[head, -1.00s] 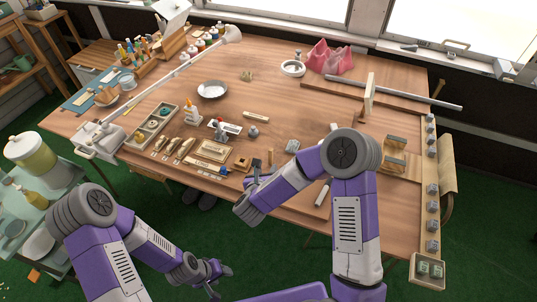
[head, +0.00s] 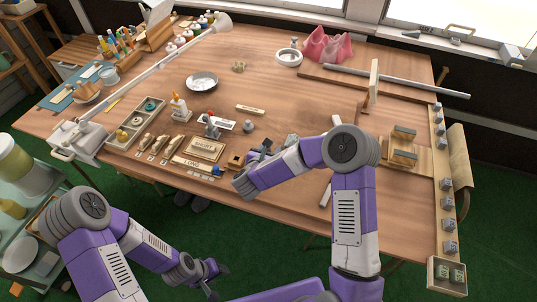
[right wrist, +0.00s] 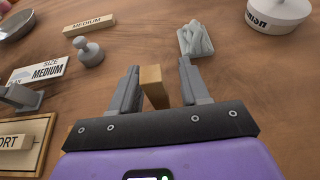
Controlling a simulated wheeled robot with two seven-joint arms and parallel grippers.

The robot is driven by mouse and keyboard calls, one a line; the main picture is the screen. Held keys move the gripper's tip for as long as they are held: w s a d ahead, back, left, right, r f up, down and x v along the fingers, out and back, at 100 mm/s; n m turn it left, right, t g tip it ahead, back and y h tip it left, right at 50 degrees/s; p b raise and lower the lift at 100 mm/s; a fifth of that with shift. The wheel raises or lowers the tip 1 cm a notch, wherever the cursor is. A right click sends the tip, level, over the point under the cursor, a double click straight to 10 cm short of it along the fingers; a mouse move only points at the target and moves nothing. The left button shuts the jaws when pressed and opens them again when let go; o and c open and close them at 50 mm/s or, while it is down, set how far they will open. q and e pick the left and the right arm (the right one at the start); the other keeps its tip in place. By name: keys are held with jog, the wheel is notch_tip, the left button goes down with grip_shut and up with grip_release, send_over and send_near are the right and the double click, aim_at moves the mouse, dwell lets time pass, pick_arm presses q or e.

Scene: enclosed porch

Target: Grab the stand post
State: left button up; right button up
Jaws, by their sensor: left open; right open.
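A small upright wooden post (right wrist: 153,88), taken as the stand post, stands between the two fingers of my right gripper (right wrist: 160,80) in the right wrist view. It is closer to the left finger in that picture, and the right finger is clearly apart from it. The right gripper is open, low over the table's near side, and also shows in the head view (head: 259,150). There the arm and fingers largely hide the post. My left gripper (head: 212,281) is open and empty, off the table's near edge above the green floor.
A grey pawn-shaped piece (right wrist: 90,52), a MEDIUM block (right wrist: 88,25) and a grey lump (right wrist: 195,40) lie near the right gripper. Labelled trays (head: 205,149) lie to the left. The table's middle (head: 300,95) is mostly clear.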

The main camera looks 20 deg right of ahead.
jog(key=shift+c, duration=0.4)
grip_shut()
